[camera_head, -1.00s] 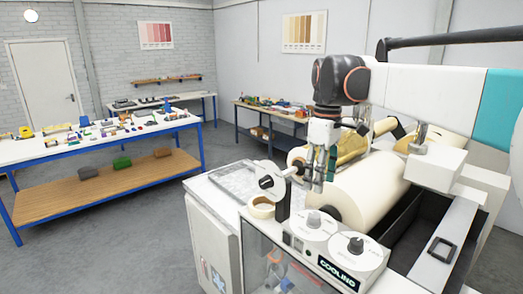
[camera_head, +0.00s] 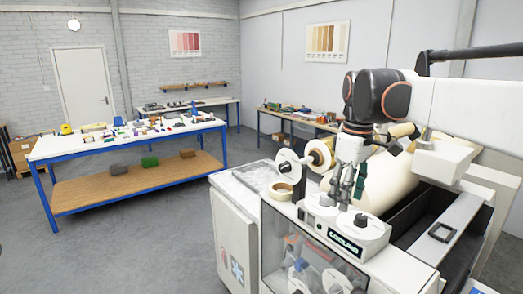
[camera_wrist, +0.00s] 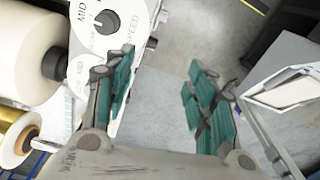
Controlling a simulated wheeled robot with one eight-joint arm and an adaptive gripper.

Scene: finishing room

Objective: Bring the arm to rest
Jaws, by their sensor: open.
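My gripper (camera_head: 349,188) hangs from my arm over the front of a white coating machine (camera_head: 330,238), above its dial panel. It points down and its teal-padded fingers are apart. In the wrist view, my gripper (camera_wrist: 160,70) is open with nothing between the fingers, and grey floor shows below. The wrist view also shows a dial (camera_wrist: 104,22) close by the left finger. My arm stretches in from the right of the head view, over the machine.
A large cream roll (camera_head: 385,184) lies on the machine behind the gripper. A tape ring (camera_head: 281,190) rests on its left top. A blue-framed table (camera_head: 128,142) with many small items stands at the left. Grey floor (camera_head: 130,240) is clear between them.

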